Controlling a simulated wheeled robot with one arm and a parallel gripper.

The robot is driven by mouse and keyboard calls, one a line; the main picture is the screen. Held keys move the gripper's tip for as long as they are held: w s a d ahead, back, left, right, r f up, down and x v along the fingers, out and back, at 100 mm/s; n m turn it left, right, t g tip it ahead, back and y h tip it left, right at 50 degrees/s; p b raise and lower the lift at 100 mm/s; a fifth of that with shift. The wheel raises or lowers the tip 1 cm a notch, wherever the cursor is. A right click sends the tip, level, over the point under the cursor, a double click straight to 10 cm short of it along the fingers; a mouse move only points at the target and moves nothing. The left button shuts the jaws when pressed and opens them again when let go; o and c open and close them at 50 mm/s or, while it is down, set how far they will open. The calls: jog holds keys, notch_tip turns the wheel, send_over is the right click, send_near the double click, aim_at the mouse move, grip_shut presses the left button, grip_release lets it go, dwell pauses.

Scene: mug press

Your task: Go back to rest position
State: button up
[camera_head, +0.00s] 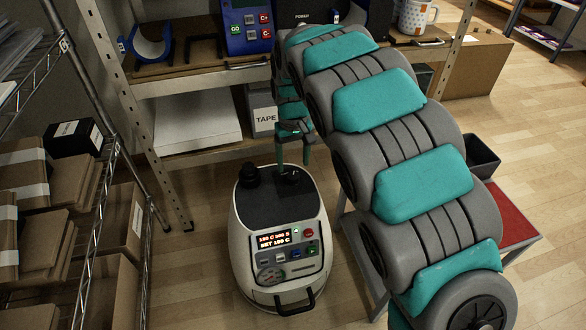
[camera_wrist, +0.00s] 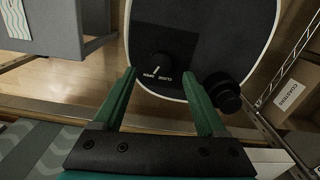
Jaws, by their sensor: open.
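My gripper (camera_head: 294,160) points down over the top of a white, rounded machine with a dark top (camera_head: 252,203). A lit display and buttons are on the machine's front, and a black handle is below. In the wrist view my gripper (camera_wrist: 158,75) is open, with nothing held between its green fingers. A round dial (camera_wrist: 160,64) marked OPEN and CLOSE shows between the fingertips; I cannot tell whether they touch it. A black knob (camera_wrist: 222,92) stands beside the right finger. A patterned mug (camera_head: 416,16) sits on the shelf at the upper right.
Wooden shelves (camera_head: 205,80) stand behind the machine, holding a blue device (camera_head: 246,28) and a TAPE box (camera_head: 264,118). A wire rack with cardboard boxes (camera_head: 35,240) is at left. A red-topped cart (camera_head: 512,215) is at right, partly behind my arm. Floor left of the machine is clear.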

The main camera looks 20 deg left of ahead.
notch_tip(320, 180, up, 3)
jog(key=shift+r, duration=0.15)
dwell(0.3)
jog(key=shift+d+r, duration=0.1)
jog(key=shift+d, duration=0.1)
jog(key=s+d+r+m, duration=0.25)
jog(key=s+d, duration=0.35)
jog(key=d, duration=0.5)
jog(key=s+d+r+m, duration=0.2)
jog(key=s+d+r, duration=0.25)
jog(key=d, duration=0.75)
jog(key=s+d+f+m+g, duration=0.1)
jog(key=s+d, duration=0.3)
jog(key=s, duration=0.8)
jog(key=s+d+f+m, duration=0.2)
jog(key=s+d, duration=0.3)
jog(key=s, duration=0.7)
jog(key=shift+d+g, duration=0.2)
jog(key=shift+g, duration=0.2)
